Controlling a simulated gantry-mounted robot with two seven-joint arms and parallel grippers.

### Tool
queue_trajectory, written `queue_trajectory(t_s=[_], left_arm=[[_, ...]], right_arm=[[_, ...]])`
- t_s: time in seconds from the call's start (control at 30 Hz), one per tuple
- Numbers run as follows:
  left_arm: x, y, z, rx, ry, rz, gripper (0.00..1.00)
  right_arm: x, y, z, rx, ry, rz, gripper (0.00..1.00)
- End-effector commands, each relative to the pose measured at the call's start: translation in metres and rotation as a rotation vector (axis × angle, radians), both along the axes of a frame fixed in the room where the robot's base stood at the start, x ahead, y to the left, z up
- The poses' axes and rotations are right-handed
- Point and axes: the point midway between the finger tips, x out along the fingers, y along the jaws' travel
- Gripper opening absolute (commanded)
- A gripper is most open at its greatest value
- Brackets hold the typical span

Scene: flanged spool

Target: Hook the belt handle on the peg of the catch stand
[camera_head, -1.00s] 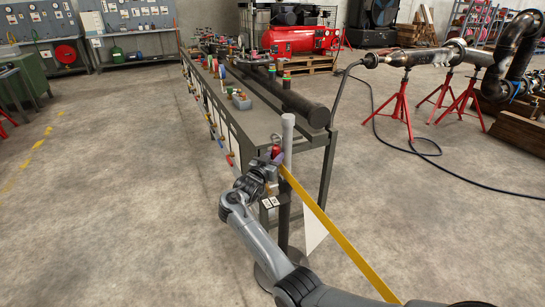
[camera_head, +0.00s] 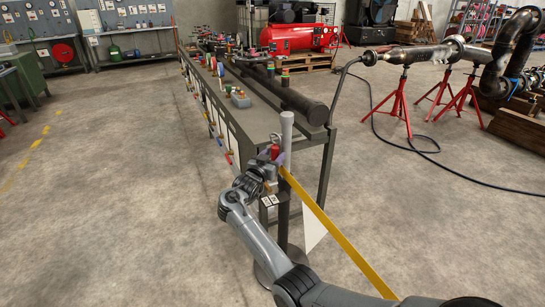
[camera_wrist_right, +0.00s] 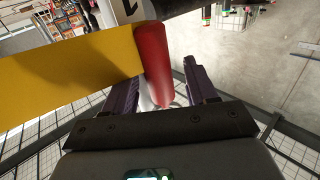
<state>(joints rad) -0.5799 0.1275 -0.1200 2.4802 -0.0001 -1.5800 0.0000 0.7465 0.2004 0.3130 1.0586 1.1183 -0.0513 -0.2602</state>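The red belt handle (camera_head: 275,151) is upright beside the pole of the catch stand (camera_head: 286,132). The yellow belt (camera_head: 335,237) runs from it down to the lower right. In the right wrist view, the red handle (camera_wrist_right: 154,62) lies between the two dark purple fingers of my right gripper (camera_wrist_right: 162,88), with a visible gap on each side. The yellow belt (camera_wrist_right: 70,72) leaves it to the left. My right gripper also shows at the stand in the head view (camera_head: 272,162). I cannot make out the peg or whether the handle sits on it. My left gripper is out of view.
A long workbench (camera_head: 262,122) with small parts and a dark pipe (camera_head: 285,97) stands just behind the stand. A white sheet (camera_head: 314,228) hangs behind the belt. Red tripods (camera_head: 400,105) carry piping at the right. The floor at the left is clear.

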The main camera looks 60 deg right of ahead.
Motion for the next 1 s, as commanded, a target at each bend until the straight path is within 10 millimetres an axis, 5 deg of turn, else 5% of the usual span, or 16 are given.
queue_trajectory(t_s=[0.53, 1.0], left_arm=[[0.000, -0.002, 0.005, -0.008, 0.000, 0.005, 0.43], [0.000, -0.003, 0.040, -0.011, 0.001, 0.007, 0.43]], right_arm=[[-0.002, 0.004, 0.003, -0.003, -0.002, -0.005, 0.61], [-0.006, 0.079, 0.004, 0.001, -0.002, 0.000, 0.61]])
